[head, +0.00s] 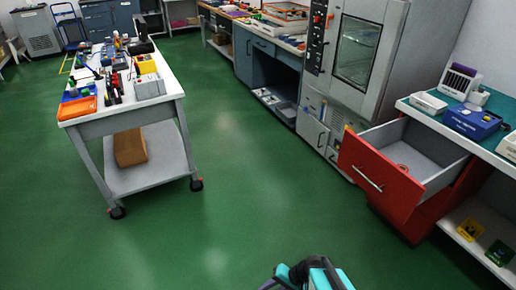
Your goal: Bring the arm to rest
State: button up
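Part of my arm (312,275), teal and black, shows at the bottom edge of the head view, right of the middle. It is over the green floor and apart from the furniture. The rest of the arm is cut off by the frame edge. I cannot make out any gripper fingers.
A red drawer (379,173) stands pulled open at the right, below a teal-topped bench (415,109). A wheeled cart (102,118) with tools stands at the left. A tall grey oven cabinet (373,88) stands behind the drawer. The green floor (225,190) between is clear.

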jog(key=s+d+f+n+g+h, duration=0.3)
jog(key=s+d+h, duration=0.4)
jog(key=s+d, duration=0.4)
jog(key=shift+s+d+f+g+h, duration=0.4)
jog(key=shift+d+f+g, duration=0.25)
jog(key=shift+d+g, duration=0.35)
dwell(0.7)
